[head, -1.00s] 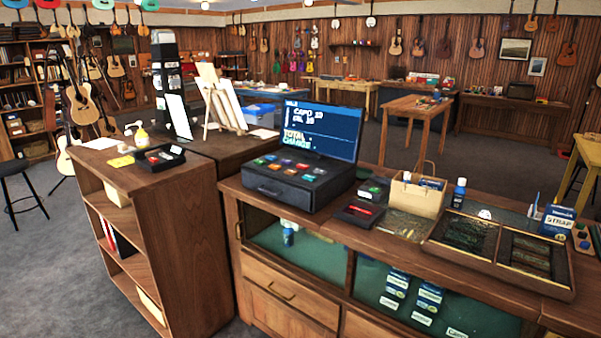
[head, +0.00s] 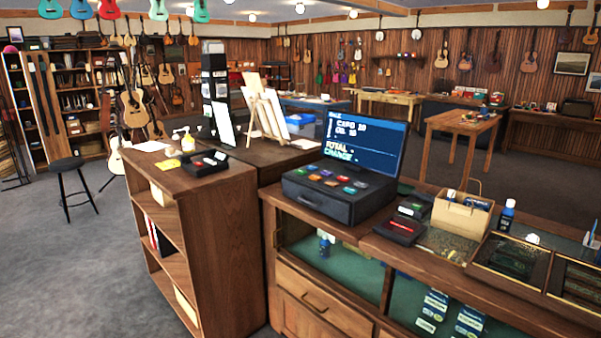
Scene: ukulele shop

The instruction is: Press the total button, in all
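The cash register (head: 335,199) is a dark box on the wooden counter, right of the middle in the head view. Several coloured buttons (head: 338,181) sit on its sloped top; their labels are too small to read, so I cannot tell which is total. Its screen (head: 364,144) stands upright behind the buttons, blue with white text, including the words TOTAL and CHANGE in its lower part. Neither of my grippers is in view.
A paper bag (head: 462,216), a blue bottle (head: 507,216) and a small tray with a red item (head: 398,229) stand right of the register. A card reader (head: 207,162) lies on the shelf unit (head: 215,210) to the left. A stool (head: 70,186) stands on open floor at left.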

